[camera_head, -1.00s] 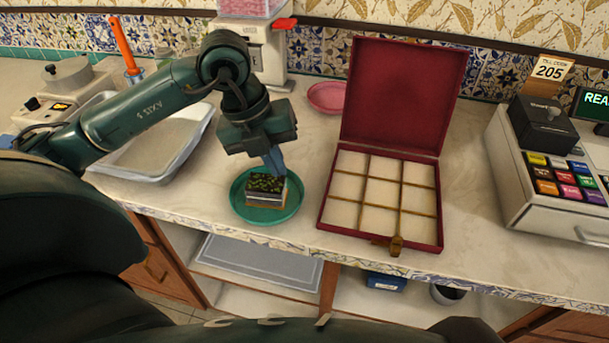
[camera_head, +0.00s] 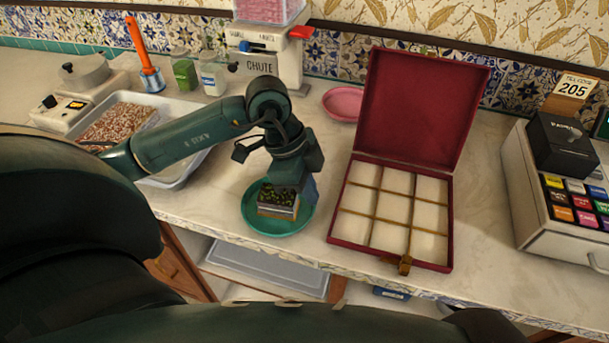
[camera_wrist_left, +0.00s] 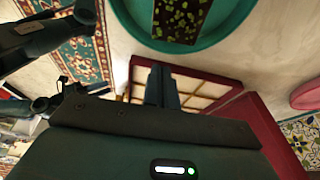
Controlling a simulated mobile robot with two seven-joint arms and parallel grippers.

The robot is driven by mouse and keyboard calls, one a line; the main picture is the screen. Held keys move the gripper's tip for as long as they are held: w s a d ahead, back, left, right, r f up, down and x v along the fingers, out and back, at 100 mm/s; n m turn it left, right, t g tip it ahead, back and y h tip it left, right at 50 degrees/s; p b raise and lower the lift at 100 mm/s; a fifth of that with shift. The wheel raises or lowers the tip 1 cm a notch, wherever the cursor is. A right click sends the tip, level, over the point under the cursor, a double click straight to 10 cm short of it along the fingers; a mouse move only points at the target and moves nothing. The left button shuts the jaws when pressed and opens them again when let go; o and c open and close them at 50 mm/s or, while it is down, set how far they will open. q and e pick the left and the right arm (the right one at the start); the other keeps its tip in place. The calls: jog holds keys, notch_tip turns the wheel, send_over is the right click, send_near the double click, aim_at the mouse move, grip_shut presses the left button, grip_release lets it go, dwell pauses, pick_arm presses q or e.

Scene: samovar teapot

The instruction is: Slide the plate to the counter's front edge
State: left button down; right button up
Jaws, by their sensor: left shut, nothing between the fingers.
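The round green plate (camera_head: 256,222) lies on the counter (camera_head: 200,200), close to its front edge. A layered cake piece with a dark, green-flecked top (camera_head: 278,203) sits on the plate. My left gripper (camera_head: 309,190) is shut and empty, with its fingers at the plate's right back side; whether they touch the rim cannot be told. In the left wrist view, the closed fingers (camera_wrist_left: 160,88) show beside the plate (camera_wrist_left: 218,22), and the cake (camera_wrist_left: 178,15) is cut off at the top. My right gripper is not seen.
An open red box with a divided tray (camera_head: 396,210) stands just right of the plate. A pink dish (camera_head: 343,103) lies behind. A metal tray of brown grains (camera_head: 178,172) is at left, under my left arm. A till (camera_head: 560,200) stands at far right.

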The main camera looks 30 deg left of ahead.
aim_at(310, 213)
pick_arm(q)
jog(key=shift+x, duration=2.35)
jog(key=shift+a, duration=0.1)
jog(key=shift+s+a, duration=0.15)
jog(key=shift+a, duration=0.4)
jog(key=shift+s+a, duration=0.15)
jog(key=shift+a, duration=0.45)
jog(key=shift+r+p, duration=0.15)
jog(key=shift+p, duration=0.15)
